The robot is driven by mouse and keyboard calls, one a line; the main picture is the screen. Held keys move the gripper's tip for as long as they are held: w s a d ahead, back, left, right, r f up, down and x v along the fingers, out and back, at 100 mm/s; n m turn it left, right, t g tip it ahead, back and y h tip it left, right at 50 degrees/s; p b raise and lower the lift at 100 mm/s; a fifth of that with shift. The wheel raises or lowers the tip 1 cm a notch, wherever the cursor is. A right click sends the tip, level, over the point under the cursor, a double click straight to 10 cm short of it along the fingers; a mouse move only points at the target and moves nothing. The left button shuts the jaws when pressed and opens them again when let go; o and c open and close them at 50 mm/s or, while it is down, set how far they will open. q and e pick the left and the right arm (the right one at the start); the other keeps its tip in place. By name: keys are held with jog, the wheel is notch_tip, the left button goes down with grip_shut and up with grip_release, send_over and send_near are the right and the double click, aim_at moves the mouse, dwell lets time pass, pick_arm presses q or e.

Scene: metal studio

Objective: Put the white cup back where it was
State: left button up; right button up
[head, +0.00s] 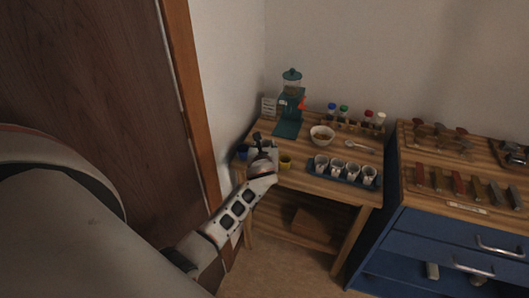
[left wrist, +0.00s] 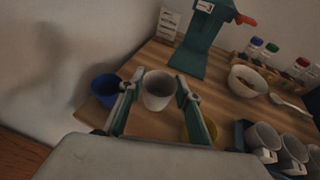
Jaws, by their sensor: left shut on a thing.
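The white cup (left wrist: 158,92) is between the fingers of my left gripper (left wrist: 156,88) in the left wrist view. The gripper is shut on it, and the cup is roughly upright with its open top showing. I cannot tell whether its base touches the table. In the head view my left gripper (head: 262,146) is over the left end of the wooden table and mostly hides the cup. A blue cup (left wrist: 104,86) stands to its left, and a yellow cup (left wrist: 207,127) to its right, partly behind the right finger. My right gripper is not in view.
A teal dispenser (head: 290,107) stands at the back of the table (head: 314,186). A bowl (head: 322,133), a rack of coloured-cap bottles (head: 352,124) and a teal tray (head: 342,180) with several labelled cups are to the right. The wall is close on the left.

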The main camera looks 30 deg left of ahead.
pick_arm(q)
notch_tip(320, 180, down, 3)
jog(key=shift+r+b, duration=0.15)
jog(key=shift+b, duration=0.25)
jog(key=shift+f, duration=0.6)
jog(key=o, duration=1)
jog(key=shift+o, duration=0.2)
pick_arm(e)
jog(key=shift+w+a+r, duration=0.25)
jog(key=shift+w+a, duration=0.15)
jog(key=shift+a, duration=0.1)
